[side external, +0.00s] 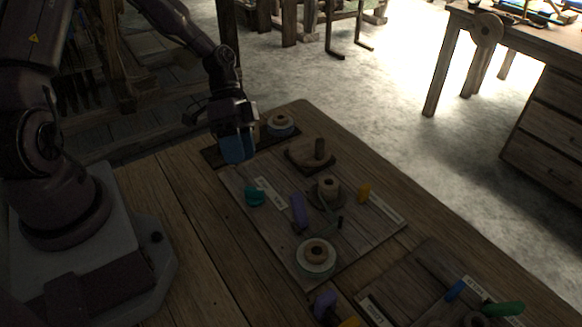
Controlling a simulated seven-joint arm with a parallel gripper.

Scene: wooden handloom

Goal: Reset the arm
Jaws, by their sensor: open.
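My gripper (236,146) hangs at the end of my arm, over the far left part of the work table, above a dark strip (212,156) at the board's far edge. A spool with a blue-grey base (280,125) stands just to the right of the gripper.
A second board (410,283) lies at the lower right.

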